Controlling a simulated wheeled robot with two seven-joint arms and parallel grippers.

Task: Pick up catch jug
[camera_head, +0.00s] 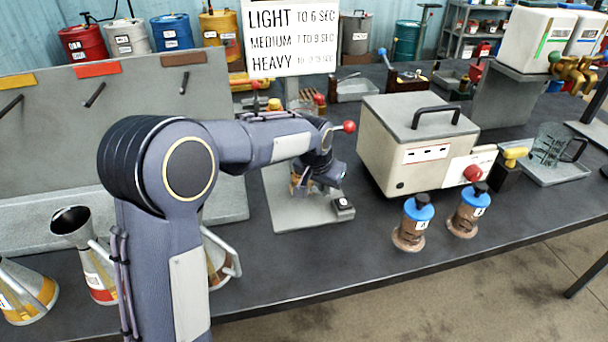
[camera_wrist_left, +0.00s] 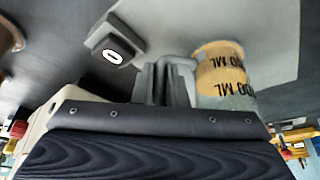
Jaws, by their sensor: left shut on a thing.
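My left gripper (camera_head: 312,188) is low over a grey plate (camera_head: 285,213) in the middle of the table. In the left wrist view its fingers (camera_wrist_left: 163,88) are shut on the grey handle (camera_wrist_left: 182,68) of a measuring vessel with a yellow band (camera_wrist_left: 222,75) and black "ML" marks. In the head view only a bit of yellow shows, and the arm hides the rest. I cannot tell whether the vessel touches the plate. A see-through jug (camera_head: 552,146) with a dark handle stands apart on a tray (camera_head: 566,176) at the right. My right gripper is out of view.
A black square pad (camera_head: 343,204) sits on the plate's right corner. Conical cans (camera_head: 22,292) stand at the left. The front right of the table is clear.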

